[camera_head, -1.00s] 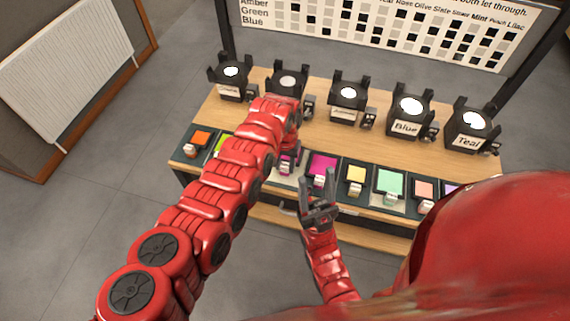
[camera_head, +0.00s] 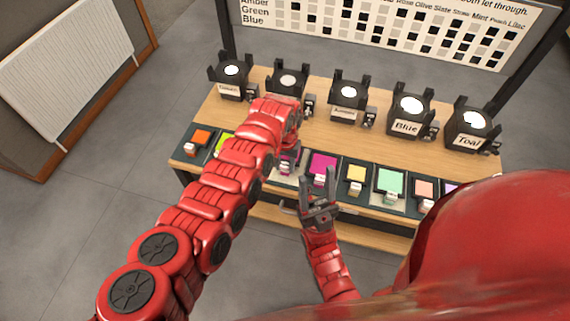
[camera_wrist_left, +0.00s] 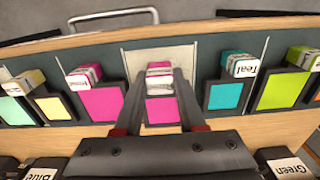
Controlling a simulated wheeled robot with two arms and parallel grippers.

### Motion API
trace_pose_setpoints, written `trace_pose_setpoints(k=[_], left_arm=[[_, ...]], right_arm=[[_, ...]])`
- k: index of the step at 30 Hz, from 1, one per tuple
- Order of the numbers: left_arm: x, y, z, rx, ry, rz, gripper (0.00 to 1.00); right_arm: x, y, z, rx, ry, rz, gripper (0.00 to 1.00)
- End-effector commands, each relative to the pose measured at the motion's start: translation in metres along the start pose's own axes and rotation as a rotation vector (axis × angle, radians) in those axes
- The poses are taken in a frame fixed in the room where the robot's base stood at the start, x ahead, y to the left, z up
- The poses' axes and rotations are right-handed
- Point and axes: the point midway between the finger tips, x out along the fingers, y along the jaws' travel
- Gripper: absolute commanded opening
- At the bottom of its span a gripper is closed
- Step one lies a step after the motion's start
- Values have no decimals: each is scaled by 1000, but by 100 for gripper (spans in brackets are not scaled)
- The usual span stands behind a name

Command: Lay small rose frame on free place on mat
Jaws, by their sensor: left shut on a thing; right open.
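The small rose frame shows in the left wrist view as a pink panel (camera_wrist_left: 162,110) with a pink-and-white labelled handle (camera_wrist_left: 160,77). My left gripper (camera_wrist_left: 159,88) is shut on it. The frame is over a pale grey place on the mat (camera_wrist_left: 189,53), between a magenta frame (camera_wrist_left: 103,103) and a teal frame (camera_wrist_left: 226,95). I cannot tell whether it touches the mat. In the head view my left arm hides most of it; a bit of pink (camera_head: 287,162) shows. My right gripper (camera_head: 319,190) is open and empty, in front of the table.
More coloured frames lie along the mat, among them orange (camera_head: 201,137), yellow (camera_head: 356,174) and mint (camera_head: 389,181). Several black lamp stands, such as Blue (camera_head: 408,115) and Teal (camera_head: 470,128), stand behind on the wooden table (camera_head: 376,142). A chart board (camera_head: 390,28) stands at the back.

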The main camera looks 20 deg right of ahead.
Motion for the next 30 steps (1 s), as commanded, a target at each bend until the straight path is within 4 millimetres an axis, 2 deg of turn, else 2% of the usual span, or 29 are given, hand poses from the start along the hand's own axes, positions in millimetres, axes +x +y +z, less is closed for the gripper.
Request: trace_pose_setpoints(k=[28, 29, 30], left_arm=[[25, 0, 0, 0, 0, 0, 0], [24, 0, 0, 0, 0, 0, 43], [24, 0, 0, 0, 0, 0, 50]], right_arm=[[-22, -1, 4, 0, 0, 0, 52], [-21, -1, 4, 0, 0, 0, 52], [-21, -1, 4, 0, 0, 0, 52]])
